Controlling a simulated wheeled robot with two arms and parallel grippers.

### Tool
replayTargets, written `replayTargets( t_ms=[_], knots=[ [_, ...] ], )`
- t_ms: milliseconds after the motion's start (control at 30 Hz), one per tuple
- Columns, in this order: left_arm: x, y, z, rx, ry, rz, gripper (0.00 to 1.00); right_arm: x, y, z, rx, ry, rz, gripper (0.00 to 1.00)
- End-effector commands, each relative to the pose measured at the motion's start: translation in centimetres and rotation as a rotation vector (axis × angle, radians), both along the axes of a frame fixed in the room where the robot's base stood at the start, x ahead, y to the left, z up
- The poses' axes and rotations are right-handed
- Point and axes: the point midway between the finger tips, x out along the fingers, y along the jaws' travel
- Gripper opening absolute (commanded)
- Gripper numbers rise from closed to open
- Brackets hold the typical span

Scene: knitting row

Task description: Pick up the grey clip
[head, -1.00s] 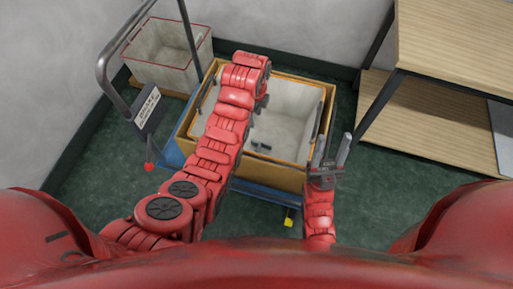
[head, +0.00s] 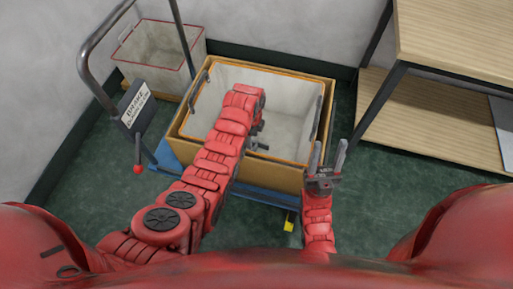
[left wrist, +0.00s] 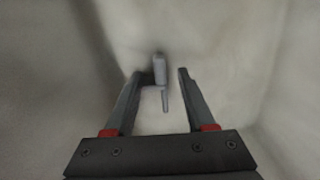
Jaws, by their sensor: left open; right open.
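The grey clip (left wrist: 159,68) lies in the pale-lined bin and shows in the left wrist view between and just beyond my left fingertips. It has a thick block and a thin stem. My left gripper (left wrist: 161,78) is open around its line, and I cannot tell whether either finger touches it. In the head view a small dark shape, probably the clip (head: 262,147), shows beside my left gripper (head: 257,128), which is partly hidden by its arm. My right gripper (head: 328,155) is open and empty at the bin's front right corner.
The bin (head: 285,75) has tall walls with an orange rim and stands in a yellow-brown crate on a blue cart with a grey handle (head: 85,60). Another bin (head: 150,50) stands behind left. A wooden shelf unit (head: 440,110) stands right.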

Motion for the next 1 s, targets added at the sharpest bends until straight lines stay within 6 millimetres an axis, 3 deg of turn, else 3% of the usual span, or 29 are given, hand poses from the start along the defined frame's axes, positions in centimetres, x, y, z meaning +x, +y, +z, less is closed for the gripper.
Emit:
replayTargets(
  t_ms=[133, 400, 700, 1000],
  knots=[
    [0.0, 0.0, -1.9, 0.001, 0.003, 0.0, 0.55, 0.0, 0.0, -0.4, 0.0, 0.0, 0.0, 0.49],
    [0.0, 0.0, -2.2, -0.001, -0.002, 0.0, 0.53, 0.0, 0.0, -0.3, 0.0, 0.0, 0.0, 0.49],
    [0.0, 0.0, -2.2, 0.0, -0.001, 0.0, 0.0, 0.0, 0.0, -0.3, 0.0, 0.0, 0.0, 0.49],
    [0.0, 0.0, -2.2, 0.0, -0.001, 0.0, 0.0, 0.0, 0.0, -0.3, 0.0, 0.0, 0.0, 0.49]
  ],
)
